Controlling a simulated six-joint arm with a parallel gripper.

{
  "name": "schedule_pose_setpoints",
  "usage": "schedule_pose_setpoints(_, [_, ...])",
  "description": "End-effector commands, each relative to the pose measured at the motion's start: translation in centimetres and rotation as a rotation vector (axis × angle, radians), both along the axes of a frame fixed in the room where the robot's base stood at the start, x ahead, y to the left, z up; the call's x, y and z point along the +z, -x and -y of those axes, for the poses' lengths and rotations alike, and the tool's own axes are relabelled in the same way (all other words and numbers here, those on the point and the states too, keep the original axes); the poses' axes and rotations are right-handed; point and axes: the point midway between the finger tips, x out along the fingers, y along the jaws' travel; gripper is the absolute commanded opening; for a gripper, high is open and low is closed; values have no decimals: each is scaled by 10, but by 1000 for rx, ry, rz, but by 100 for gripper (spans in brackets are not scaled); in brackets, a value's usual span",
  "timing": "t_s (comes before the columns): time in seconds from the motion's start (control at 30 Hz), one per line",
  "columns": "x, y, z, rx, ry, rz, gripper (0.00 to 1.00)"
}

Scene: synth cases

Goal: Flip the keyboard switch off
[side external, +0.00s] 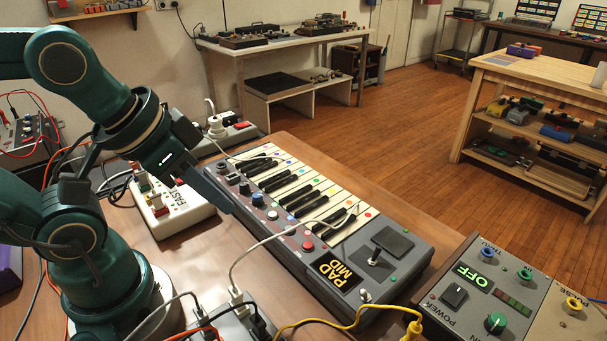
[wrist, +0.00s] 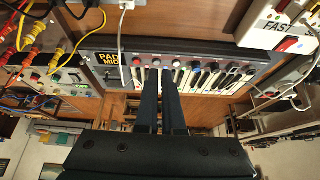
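The grey keyboard (side external: 310,215) lies on the wooden bench, with white keys, coloured dots and a row of knobs and buttons. A small dark control (side external: 221,168), possibly a rocker switch, sits at its far left end; its position is too small to read. A lit display (side external: 338,275) reads "PAD MIDI". My gripper (side external: 226,208) hangs beside the knob row, on the near left side. Its two fingers (wrist: 159,72) show a narrow gap with nothing held. Contact with the keyboard cannot be told.
A white box marked "FAST" (side external: 170,205) stands left of the keyboard. A grey box reading "OFF" (side external: 490,300), with a power switch (side external: 454,296), stands at right. White and yellow cables (side external: 345,325) run along the front. A power strip (side external: 225,133) lies behind.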

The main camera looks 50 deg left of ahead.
Motion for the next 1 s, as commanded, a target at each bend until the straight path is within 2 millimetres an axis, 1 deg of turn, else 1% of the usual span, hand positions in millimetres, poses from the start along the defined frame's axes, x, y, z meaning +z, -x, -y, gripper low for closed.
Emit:
schedule_pose_setpoints(0.17, [3, -1, 0, -164, -89, 5, 0])
schedule_pose_setpoints(0.27, [11, -6, 0, -326, -180, 18, 0])
schedule_pose_setpoints(0.37, [18, -13, 4, -528, -279, 19, 0])
schedule_pose_setpoints(0.57, [30, -29, 21, -981, -469, 16, 0])
schedule_pose_setpoints(0.77, [36, -45, 51, -1477, -650, 26, 0])
schedule_pose_setpoints(0.87, [34, -52, 72, -1748, -736, 40, 0])
schedule_pose_setpoints(0.9, [33, -55, 82, -1861, -768, 47, 0])
schedule_pose_setpoints(1.0, [26, -57, 109, -2127, -837, 71, 0])
